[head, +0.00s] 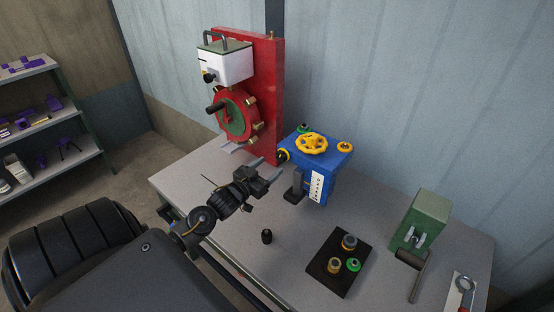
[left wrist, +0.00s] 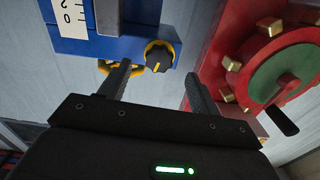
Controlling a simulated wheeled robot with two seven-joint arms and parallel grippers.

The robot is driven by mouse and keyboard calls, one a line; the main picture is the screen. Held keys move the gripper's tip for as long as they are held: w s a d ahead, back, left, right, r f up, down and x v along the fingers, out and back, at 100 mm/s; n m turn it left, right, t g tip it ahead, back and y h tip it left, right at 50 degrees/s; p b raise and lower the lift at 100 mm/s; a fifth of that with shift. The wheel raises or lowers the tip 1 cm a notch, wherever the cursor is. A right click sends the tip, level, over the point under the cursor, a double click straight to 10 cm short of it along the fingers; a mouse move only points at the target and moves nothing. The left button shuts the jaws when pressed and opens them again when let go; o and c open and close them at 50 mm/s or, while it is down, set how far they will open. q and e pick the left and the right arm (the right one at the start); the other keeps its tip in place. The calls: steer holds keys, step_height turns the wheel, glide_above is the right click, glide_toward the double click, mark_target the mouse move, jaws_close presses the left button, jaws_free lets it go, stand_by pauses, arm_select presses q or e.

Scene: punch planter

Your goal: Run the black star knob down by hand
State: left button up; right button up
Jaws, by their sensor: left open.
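A black fluted knob with a yellow collar (head: 282,155) sits on the left side of the blue box (head: 325,160). It looks like the star knob, but its shape is too small to be sure. In the left wrist view the knob (left wrist: 159,54) shows a yellow mark and lies just beyond the fingertips, between their lines. My left gripper (head: 266,175) is open and empty, in front of the blue box's left side; it also shows in the left wrist view (left wrist: 157,74). The fingers appear apart from the knob. My right gripper is not in view.
A red panel (head: 262,100) with a red-green wheel (head: 238,113) stands left of the blue box. A yellow handwheel (head: 312,143) tops the box. A black tray (head: 322,278), small black piece (head: 267,237) and green block (head: 428,215) are on the grey table (head: 225,255).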

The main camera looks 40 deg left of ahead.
mark_target(279, 158)
arm_select(q)
steer(key=shift+w+p, duration=0.4)
steer(key=shift+w, duration=2)
steer(key=c, duration=1)
steer(key=m, duration=0.5)
steer(key=shift+a+m, duration=0.15)
steer(key=shift+m, duration=0.15)
steer(key=o, duration=1)
